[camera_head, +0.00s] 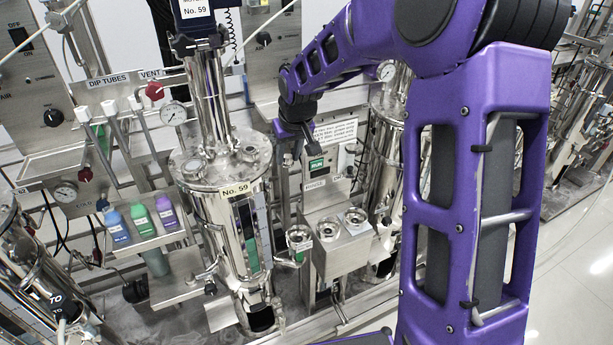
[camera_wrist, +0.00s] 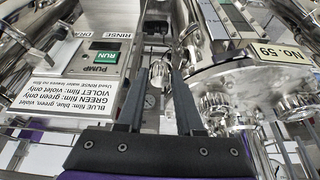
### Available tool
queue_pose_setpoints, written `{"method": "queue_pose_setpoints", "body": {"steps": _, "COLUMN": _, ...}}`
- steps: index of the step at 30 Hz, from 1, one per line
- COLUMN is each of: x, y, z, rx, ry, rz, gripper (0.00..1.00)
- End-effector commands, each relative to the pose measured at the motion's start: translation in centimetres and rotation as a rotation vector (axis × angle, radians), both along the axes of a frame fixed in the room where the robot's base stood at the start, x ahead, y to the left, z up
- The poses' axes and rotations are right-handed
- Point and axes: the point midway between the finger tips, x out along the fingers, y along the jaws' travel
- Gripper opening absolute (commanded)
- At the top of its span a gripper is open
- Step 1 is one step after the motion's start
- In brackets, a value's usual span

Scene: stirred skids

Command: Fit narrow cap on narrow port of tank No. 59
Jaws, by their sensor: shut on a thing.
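Tank No. 59 (camera_head: 258,215) is a shiny steel cylinder with a flat lid (camera_head: 205,170) and a tall stirrer column. Its lid edge and the No. 59 label (camera_wrist: 278,52) show at the right of the wrist view. Several steel fittings stand on the lid, one of them (camera_wrist: 214,106) right of my fingers; I cannot tell which is the narrow port. My gripper (camera_head: 298,150) hangs right of the lid, apart from it. In the wrist view my gripper (camera_wrist: 159,82) is shut on a small shiny metal piece (camera_wrist: 158,70), apparently the narrow cap, partly hidden by the fingers.
A rinse station (camera_head: 345,255) with several steel cups stands right of the tank, below my gripper. A pump panel (camera_wrist: 70,75) with a green RUN display lies left of my fingers. Blue, green and violet bottles (camera_head: 141,220) sit on a shelf left of the tank.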

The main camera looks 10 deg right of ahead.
Motion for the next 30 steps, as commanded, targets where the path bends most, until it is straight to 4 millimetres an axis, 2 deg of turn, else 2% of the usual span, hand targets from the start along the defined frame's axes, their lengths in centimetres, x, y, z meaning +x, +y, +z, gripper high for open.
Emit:
{"method": "queue_pose_setpoints", "body": {"steps": 1, "x": 0.5, "y": 1.5, "z": 2.6, "rx": 0.001, "ry": -0.006, "rz": 0.037, "gripper": 0.00}}
{"method": "queue_pose_setpoints", "body": {"steps": 6, "x": 1.0, "y": 5.3, "z": 7.6, "rx": 0.001, "ry": -0.003, "rz": 0.151, "gripper": 0.00}}
{"method": "queue_pose_setpoints", "body": {"steps": 9, "x": 1.1, "y": 7.3, "z": 10.1, "rx": 0.000, "ry": -0.004, "rz": 0.215, "gripper": 0.00}}
{"method": "queue_pose_setpoints", "body": {"steps": 14, "x": 0.9, "y": 9.3, "z": 12.6, "rx": -0.001, "ry": -0.001, "rz": 0.289, "gripper": 0.00}}
{"method": "queue_pose_setpoints", "body": {"steps": 20, "x": 0.8, "y": 10.1, "z": 13.0, "rx": 0.000, "ry": 0.001, "rz": 0.316, "gripper": 0.00}}
{"method": "queue_pose_setpoints", "body": {"steps": 30, "x": 0.8, "y": 10.0, "z": 10.1, "rx": -0.001, "ry": 0.001, "rz": 0.314, "gripper": 0.00}}
